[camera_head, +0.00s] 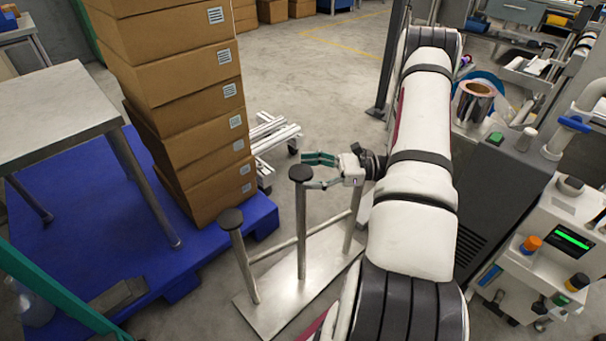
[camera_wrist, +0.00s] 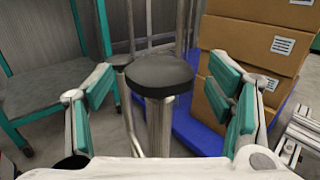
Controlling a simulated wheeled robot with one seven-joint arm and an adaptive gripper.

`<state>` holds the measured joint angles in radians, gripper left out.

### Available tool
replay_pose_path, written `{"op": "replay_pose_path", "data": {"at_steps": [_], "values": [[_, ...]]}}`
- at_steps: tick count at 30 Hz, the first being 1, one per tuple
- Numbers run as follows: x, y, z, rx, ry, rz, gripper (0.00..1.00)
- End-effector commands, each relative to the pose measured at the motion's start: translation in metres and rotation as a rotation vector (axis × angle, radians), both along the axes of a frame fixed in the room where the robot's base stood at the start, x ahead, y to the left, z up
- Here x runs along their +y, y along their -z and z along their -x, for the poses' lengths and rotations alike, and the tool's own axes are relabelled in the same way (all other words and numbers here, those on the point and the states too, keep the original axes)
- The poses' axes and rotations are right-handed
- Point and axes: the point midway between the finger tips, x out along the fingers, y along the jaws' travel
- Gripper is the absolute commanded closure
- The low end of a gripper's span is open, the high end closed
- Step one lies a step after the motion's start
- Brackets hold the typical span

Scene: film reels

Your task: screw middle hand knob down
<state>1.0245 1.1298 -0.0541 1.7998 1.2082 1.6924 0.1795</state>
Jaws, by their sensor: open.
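The middle hand knob (camera_head: 300,173) is a dark round cap on top of an upright metal post. In the wrist view the knob (camera_wrist: 160,74) stands large between my two fingers, with a gap on each side. My gripper (camera_head: 313,171) is open at about the knob's height, its green-padded fingers reaching toward it from the right. In the wrist view my gripper (camera_wrist: 166,88) holds nothing. Another dark knob (camera_head: 230,220) tops the post to the left, and it shows behind the middle one in the wrist view (camera_wrist: 122,60). The top of the right post is hidden behind my gripper.
The posts rise from a metal base plate (camera_head: 290,292) and are joined by a crossbar. Stacked cardboard boxes (camera_head: 185,95) stand on a blue pallet (camera_head: 262,212) to the left. A grey table (camera_head: 55,110) is further left. Machinery (camera_head: 545,225) stands right of my arm.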

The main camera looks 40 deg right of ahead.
Motion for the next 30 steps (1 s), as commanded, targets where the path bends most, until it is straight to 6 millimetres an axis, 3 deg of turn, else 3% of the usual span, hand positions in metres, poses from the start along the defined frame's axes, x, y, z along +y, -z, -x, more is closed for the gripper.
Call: {"op": "replay_pose_path", "data": {"at_steps": [6, 15, 22, 30], "values": [[0.014, 0.000, -0.011, -0.001, -0.001, 0.000, 0.26], [0.015, -0.001, -0.012, -0.001, 0.000, -0.001, 0.26], [0.015, 0.000, -0.012, -0.001, 0.000, -0.001, 0.75], [0.015, -0.003, -0.010, 0.001, 0.070, -0.006, 0.75]]}}
